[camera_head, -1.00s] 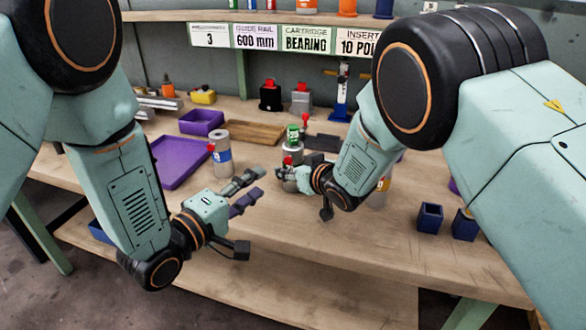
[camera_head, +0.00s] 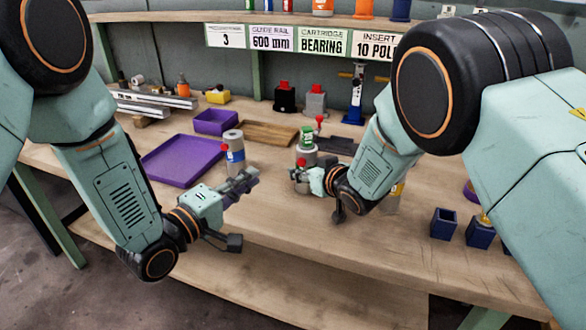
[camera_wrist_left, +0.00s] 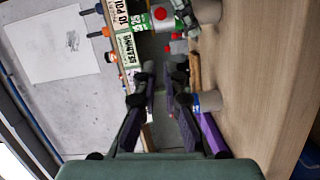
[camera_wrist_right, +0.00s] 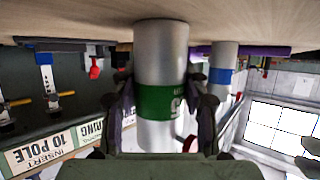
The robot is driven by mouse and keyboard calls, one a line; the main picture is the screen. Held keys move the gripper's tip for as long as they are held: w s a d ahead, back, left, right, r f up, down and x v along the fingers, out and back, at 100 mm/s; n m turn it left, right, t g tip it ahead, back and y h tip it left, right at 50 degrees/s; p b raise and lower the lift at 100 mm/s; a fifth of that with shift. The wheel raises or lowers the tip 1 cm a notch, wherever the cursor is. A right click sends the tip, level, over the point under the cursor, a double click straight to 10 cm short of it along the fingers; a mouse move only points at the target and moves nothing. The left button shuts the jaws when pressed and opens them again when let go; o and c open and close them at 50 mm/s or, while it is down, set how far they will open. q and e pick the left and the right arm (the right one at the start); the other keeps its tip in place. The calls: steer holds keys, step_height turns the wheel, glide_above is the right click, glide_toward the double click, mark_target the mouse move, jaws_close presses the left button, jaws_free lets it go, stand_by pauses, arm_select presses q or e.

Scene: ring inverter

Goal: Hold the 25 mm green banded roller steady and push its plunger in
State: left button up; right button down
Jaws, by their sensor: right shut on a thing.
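The green banded roller (camera_wrist_right: 162,55) is a silver cylinder whose green band (camera_wrist_right: 160,103) shows between my right fingers in the right wrist view. It stands upright on the bench in the head view (camera_head: 306,150). My right gripper (camera_head: 303,176) is shut around its body. A red round plunger (camera_head: 301,162) sits on its side; it also faces the left wrist view (camera_wrist_left: 160,13). My left gripper (camera_head: 250,178) is apart from the roller, to its left, and empty. Its fingers (camera_wrist_left: 161,75) are close together with a narrow gap.
A blue banded roller (camera_head: 234,158) stands behind the left fingers. A purple tray (camera_head: 180,160), a purple bin (camera_head: 215,122) and a wooden tray (camera_head: 268,133) lie farther back. Small blue boxes (camera_head: 443,224) stand at the right. The bench front is clear.

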arm_select(q)
steer(key=m, duration=0.2)
steer(key=a+m+h, duration=0.1)
steer(key=shift+w+a+r+m, duration=0.1)
steer(key=shift+w+m, duration=0.05)
steer(key=shift+m, duration=0.25)
jaws_close()
steer(key=s+m+g+h, duration=0.1)
steer(key=m+g, duration=0.1)
steer(key=m, duration=1)
steer(key=s+m+g+h, duration=0.1)
steer(key=m+g+h, duration=0.1)
steer(key=m, duration=1)
steer(key=s+f+m+g+h, duration=0.1)
steer(key=m+g, duration=0.1)
steer(key=m, duration=0.9)
steer(key=shift+s+a+m+h, duration=0.15)
steer(key=shift+s+m+h, duration=0.05)
steer(key=shift+m+h, duration=0.2)
